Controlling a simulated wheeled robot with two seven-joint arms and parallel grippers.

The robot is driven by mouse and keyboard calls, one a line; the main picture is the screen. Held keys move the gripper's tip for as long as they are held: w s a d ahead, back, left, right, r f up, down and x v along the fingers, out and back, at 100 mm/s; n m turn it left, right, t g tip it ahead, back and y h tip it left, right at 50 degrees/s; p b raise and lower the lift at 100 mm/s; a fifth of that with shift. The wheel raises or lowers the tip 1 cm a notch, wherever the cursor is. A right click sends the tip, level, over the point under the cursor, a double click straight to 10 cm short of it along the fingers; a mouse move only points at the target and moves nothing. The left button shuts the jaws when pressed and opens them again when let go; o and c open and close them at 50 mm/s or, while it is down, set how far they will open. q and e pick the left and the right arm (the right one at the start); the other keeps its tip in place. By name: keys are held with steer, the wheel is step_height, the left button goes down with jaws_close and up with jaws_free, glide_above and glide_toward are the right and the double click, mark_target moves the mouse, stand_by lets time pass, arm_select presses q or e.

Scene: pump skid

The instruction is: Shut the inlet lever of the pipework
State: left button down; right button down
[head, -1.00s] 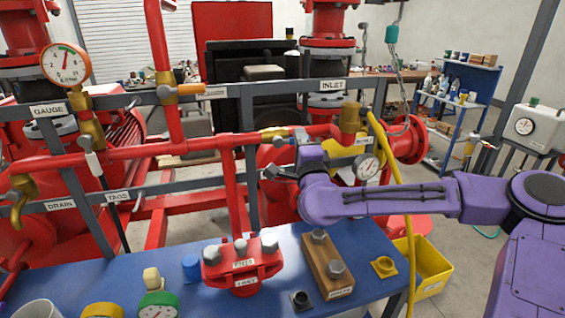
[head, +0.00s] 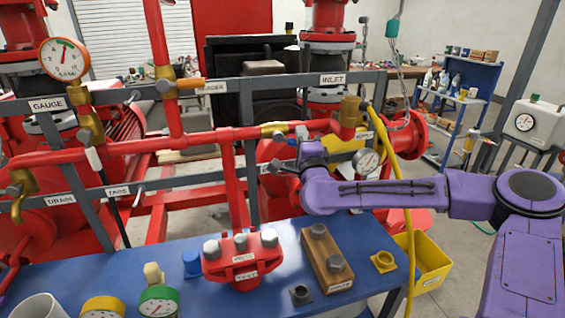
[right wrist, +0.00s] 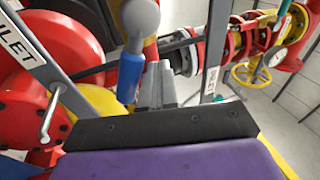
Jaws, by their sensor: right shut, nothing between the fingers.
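The INLET label (head: 333,79) is on the grey frame rail at upper right of centre. Below it, a brass valve body (head: 349,112) sits on the red pipe. A blue handle (head: 301,134) stands by the pipe, partly hidden by my right arm; I take it as the inlet lever. It shows close up in the right wrist view (right wrist: 130,75), nearly upright with a rounded top. My right gripper (head: 274,167) is shut and empty, just below and left of the handle. In the right wrist view its fingers (right wrist: 158,85) are beside the handle; contact is unclear. My left gripper is out of view.
A blue bench (head: 190,290) with a red flange block (head: 242,262) and a wooden block (head: 325,258) stands in front. A yellow hose (head: 408,215) hangs right of the valve, by a pressure gauge (head: 367,161). Grey rails and red pipes crowd the gripper.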

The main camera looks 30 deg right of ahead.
steer(key=shift+f+b, duration=0.4)
steer(key=shift+f, duration=0.45)
steer(key=shift+w+a+f+b, duration=0.1)
steer(key=shift+a+f+b, duration=0.15)
steer(key=shift+f+b, duration=0.35)
steer(key=shift+w+a+f+b, duration=0.1)
steer(key=shift+a+f+b, duration=0.1)
steer(key=shift+f+b, duration=0.35)
steer(key=a+f+b+v, duration=0.1)
steer(key=b+v, duration=0.5)
steer(key=v, duration=0.3)
steer(key=shift+f, duration=0.25)
steer(key=shift+w+a, duration=0.1)
